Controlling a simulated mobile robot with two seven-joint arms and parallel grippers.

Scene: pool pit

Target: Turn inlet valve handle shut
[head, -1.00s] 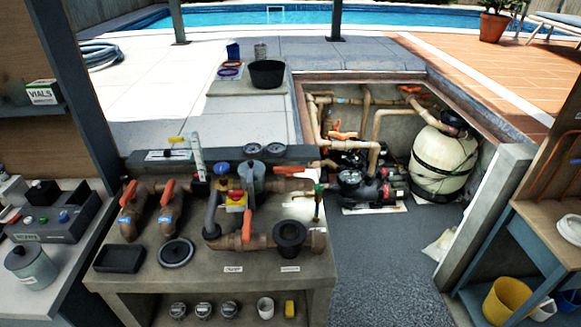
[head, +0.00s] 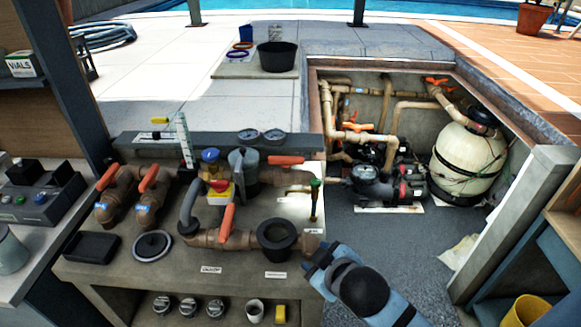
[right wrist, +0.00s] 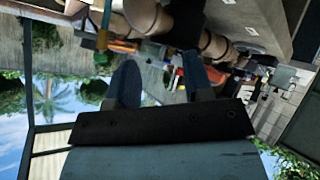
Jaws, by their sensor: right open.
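Several orange valve handles show in the head view, and I cannot tell by label which is the inlet one. Two tilted handles (head: 107,177) (head: 149,178) sit on the left pipe elbows. An upright handle (head: 227,221) stands on the front pipe, and a level handle (head: 285,160) lies at the back right of the bench. My right gripper (head: 317,260) is by the bench's right front edge, right of the black ring fitting (head: 278,238), apart from the handles. In the right wrist view the gripper (right wrist: 160,82) is open, with blurred pipes and orange parts beyond. My left gripper is out of view.
The pit holds a pump (head: 365,180) and a cream filter tank (head: 466,160). Dark floor is open right of the bench.

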